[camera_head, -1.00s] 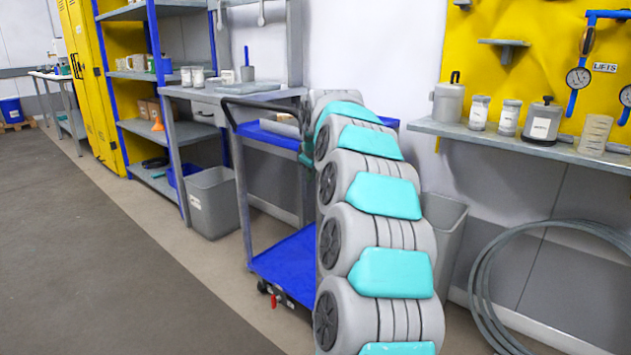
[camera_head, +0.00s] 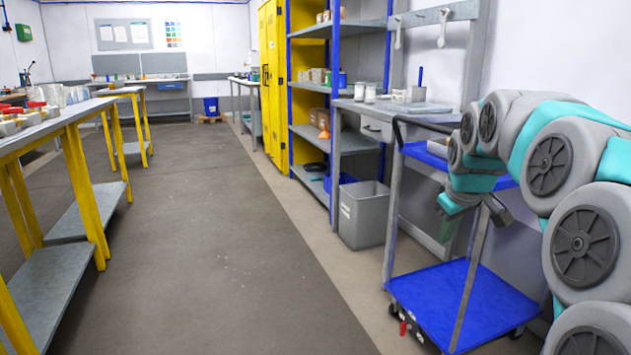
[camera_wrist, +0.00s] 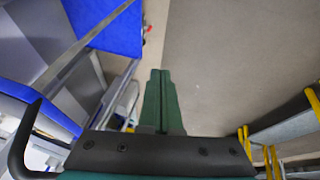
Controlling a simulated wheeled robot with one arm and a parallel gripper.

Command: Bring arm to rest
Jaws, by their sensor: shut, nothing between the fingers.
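My arm, grey with turquoise covers, is folded at the right side of the head view. Its end hangs down over the blue cart. My gripper (camera_head: 445,236) is small and dark green there, pointing downward in front of the cart's frame. In the wrist view my gripper (camera_wrist: 160,74) shows its two green fingers together, with nothing between them. Grey-brown floor lies beyond the fingertips.
The blue cart (camera_head: 462,305) stands close by my arm; its lower deck is empty. A grey bin (camera_head: 364,215) stands left of it. Yellow-legged workbenches (camera_head: 75,185) line the left. The floor (camera_head: 215,235) between is clear.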

